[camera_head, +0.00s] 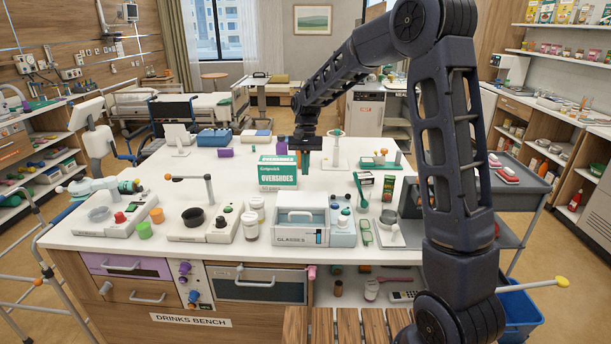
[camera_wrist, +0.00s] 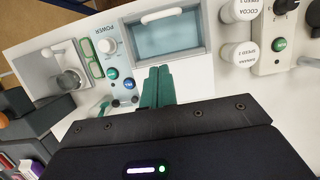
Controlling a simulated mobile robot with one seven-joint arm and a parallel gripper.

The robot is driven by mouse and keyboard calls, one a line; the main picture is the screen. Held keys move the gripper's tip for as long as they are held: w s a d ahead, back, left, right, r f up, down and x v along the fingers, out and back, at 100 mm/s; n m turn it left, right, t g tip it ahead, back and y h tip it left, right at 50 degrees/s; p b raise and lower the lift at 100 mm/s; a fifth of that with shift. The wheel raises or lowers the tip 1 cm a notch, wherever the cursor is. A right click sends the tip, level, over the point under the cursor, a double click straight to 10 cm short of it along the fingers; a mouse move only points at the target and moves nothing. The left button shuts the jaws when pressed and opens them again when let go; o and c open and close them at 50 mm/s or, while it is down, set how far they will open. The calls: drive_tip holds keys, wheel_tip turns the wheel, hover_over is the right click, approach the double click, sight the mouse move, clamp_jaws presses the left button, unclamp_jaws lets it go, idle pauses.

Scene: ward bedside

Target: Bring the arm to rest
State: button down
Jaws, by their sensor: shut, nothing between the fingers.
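My gripper (camera_head: 304,170) points down above the middle of the drinks bench (camera_head: 225,250), just right of a green and white overshoes box (camera_head: 277,173). I cannot tell whether it touches the box. Its two teal fingers (camera_wrist: 157,86) show in the wrist view, shut together with nothing between them. My arm reaches up from the lower right and bends over the bench. In the wrist view the fingers point toward the white glasses box (camera_wrist: 168,38), which also stands near the front of the bench in the head view (camera_head: 299,225).
Green spectacles (camera_head: 366,232) lie right of the glasses box. A grey cart (camera_head: 520,190) stands at right, shelves beyond it.

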drive_tip(key=s+d+r+t, duration=0.2)
drive_tip(key=s+d+r, duration=0.35)
drive_tip(key=d, duration=0.35)
drive_tip(key=s+d+r+t, duration=0.2)
drive_tip(key=s+d+r, duration=0.35)
drive_tip(key=d, duration=0.45)
drive_tip(key=s+d+t, duration=0.4)
drive_tip(key=s+d, duration=0.8)
drive_tip(key=s, duration=0.3)
drive_tip(key=shift+s+d, duration=0.3)
drive_tip(key=shift+s, duration=0.1)
drive_tip(key=c, duration=2.2)
unclamp_jaws()
drive_tip(key=shift+r, duration=0.1)
